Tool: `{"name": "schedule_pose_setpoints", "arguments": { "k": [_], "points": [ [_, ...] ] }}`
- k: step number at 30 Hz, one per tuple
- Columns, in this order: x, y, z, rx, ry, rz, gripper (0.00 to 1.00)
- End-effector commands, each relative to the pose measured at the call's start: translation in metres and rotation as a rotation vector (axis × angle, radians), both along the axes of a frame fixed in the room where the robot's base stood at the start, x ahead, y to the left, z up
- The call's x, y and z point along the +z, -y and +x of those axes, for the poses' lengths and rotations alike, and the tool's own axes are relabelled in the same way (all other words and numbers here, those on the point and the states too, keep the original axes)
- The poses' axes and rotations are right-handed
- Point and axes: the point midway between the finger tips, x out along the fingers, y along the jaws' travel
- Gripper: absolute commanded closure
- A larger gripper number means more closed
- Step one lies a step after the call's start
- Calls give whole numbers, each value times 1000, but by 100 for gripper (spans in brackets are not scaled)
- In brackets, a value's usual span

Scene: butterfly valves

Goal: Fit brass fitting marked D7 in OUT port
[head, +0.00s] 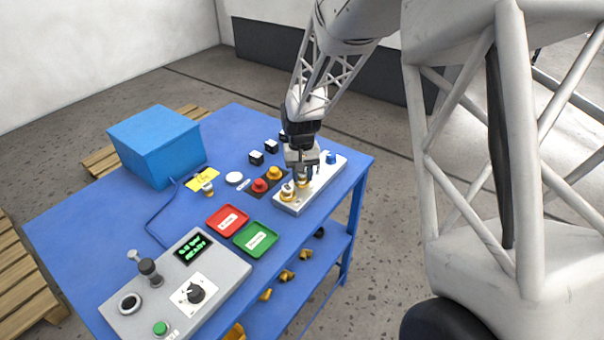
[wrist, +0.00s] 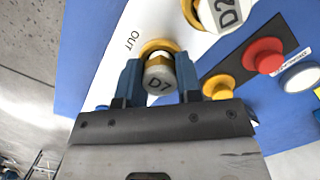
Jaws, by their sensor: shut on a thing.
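The brass fitting D7 (wrist: 159,78) has a white cap marked D7 and sits between the blue fingers of my gripper (wrist: 160,82), which is shut on it. D7 is over a yellow ring beside the word OUT on the white block (wrist: 118,50). How deep it sits in the OUT port is hidden. In the head view my gripper (head: 303,172) points down at the white block (head: 325,178), largely covering D7. A second fitting, D2 (wrist: 222,14), stands in the neighbouring yellow ring; it also shows in the head view (head: 287,191).
Red button (wrist: 264,56) and yellow button (wrist: 219,87) stand close beside the block. A blue knob (head: 331,158) is at its far end. Another fitting (head: 208,188) stands by a yellow note. Red tray (head: 227,219), green tray (head: 255,239) and grey control box (head: 215,285) are nearer.

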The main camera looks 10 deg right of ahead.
Motion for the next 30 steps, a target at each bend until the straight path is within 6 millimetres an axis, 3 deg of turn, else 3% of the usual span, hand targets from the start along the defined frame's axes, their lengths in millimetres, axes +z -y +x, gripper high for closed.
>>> {"name": "schedule_pose_setpoints", "arguments": {
  "k": [22,23,24,27,30],
  "points": [
    [-6,0,0,0,-3,0,87],
    [-7,0,0,0,-3,0,65],
    [-7,0,-1,0,-3,0,58],
    [-7,0,-1,0,-4,0,46],
    [-8,0,-1,0,-5,-1,46]
  ]
}}
